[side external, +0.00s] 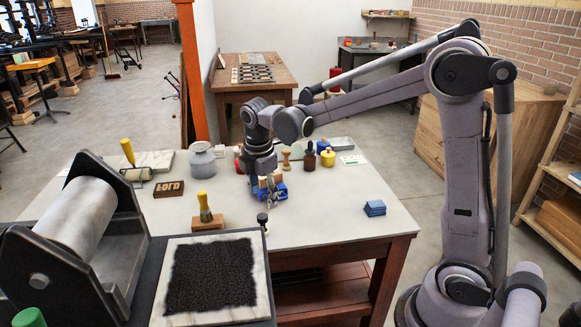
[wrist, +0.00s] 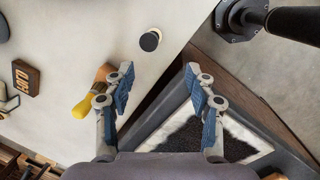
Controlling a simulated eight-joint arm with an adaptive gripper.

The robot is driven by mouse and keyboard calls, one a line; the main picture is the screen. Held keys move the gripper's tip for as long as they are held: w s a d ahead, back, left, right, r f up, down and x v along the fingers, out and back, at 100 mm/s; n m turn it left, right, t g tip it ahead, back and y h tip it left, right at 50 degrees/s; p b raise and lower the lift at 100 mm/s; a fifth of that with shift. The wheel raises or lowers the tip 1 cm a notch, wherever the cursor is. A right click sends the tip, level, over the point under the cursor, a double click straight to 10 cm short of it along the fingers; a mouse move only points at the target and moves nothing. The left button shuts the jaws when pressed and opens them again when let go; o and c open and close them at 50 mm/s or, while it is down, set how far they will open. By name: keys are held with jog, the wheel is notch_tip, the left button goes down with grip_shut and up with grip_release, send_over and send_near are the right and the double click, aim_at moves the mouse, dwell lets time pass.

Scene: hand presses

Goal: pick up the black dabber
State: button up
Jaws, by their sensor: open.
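The black dabber (side external: 262,220) is a small upright piece with a dark knob, on the pale table near its front edge, just behind the inked slab. In the wrist view the dabber (wrist: 150,40) shows from above as a dark disc with a cream rim. It lies beyond my fingertips, slightly left of the middle between them. My gripper (wrist: 160,72) is open, its blue-padded fingers apart with nothing between them. In the side view my gripper (side external: 273,193) hangs above the table, behind and slightly right of the dabber, apart from it.
A yellow-handled tool on a wooden block (side external: 208,222) stands left of the dabber. The marble slab with black ink (side external: 160,300) and the roller press (side external: 75,225) are in front. Blue blocks (side external: 375,208) lie right. Bottles, including a yellow one (side external: 327,158), stand behind my gripper.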

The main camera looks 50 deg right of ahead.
aim_at(261, 217)
jog(key=w+f+n, duration=0.1)
jog(key=w+f+n+g, duration=0.1)
jog(key=shift+d+f, duration=0.3)
jog(key=shift+d, duration=0.05)
jog(key=shift+w+f, duration=0.1)
jog(key=shift+f, duration=0.15)
jog(key=f, duration=0.3)
jog(key=d+f, duration=0.1)
jog(key=f, duration=0.1)
jog(key=shift+f, duration=0.15)
jog(key=shift+w+d+f, duration=0.15)
jog(key=shift+f, duration=1.15)
jog(key=shift+w+d+f, duration=0.1)
jog(key=shift+f, duration=1.15)
grip_shut()
